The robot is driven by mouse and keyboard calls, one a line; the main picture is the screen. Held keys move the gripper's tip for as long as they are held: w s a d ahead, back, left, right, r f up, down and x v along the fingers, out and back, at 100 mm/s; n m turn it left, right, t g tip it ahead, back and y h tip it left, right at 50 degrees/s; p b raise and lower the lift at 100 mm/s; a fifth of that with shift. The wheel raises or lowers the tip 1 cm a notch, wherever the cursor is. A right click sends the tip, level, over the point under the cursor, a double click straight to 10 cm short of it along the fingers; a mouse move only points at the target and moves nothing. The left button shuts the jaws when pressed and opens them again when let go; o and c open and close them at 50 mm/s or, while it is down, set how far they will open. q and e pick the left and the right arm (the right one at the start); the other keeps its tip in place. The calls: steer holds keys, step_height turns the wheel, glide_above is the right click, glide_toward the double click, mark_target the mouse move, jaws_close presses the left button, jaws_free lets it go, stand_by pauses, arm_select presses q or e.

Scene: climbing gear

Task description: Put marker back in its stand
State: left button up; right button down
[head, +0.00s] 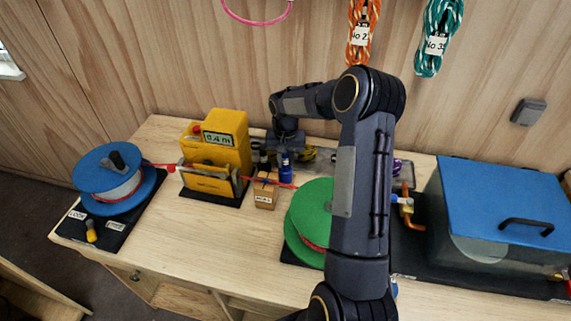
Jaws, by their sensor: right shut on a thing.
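My right arm comes in from the bottom and bends over to the left at the top. Its gripper (285,150) points down over the back of the bench, small and partly hidden by its own wrist. It is shut on what looks like the dark blue marker (286,167), which appears upright. My left gripper is not in view.
A red rope runs from the blue reel (101,180) through the yellow length counter (222,160), past the block to the green reel (306,208), partly behind my arm. A blue-lidded tank (500,195) stands right. Bare bench lies in front of the counter.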

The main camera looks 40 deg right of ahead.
steer(key=shift+f, duration=0.15)
steer(key=shift+f, duration=0.15)
steer(key=c, duration=1.7)
jaws_free()
steer(key=shift+f, duration=0.1)
steer(key=shift+c, duration=0.2)
steer(key=o, duration=0.5)
steer(key=shift+c, duration=0.2)
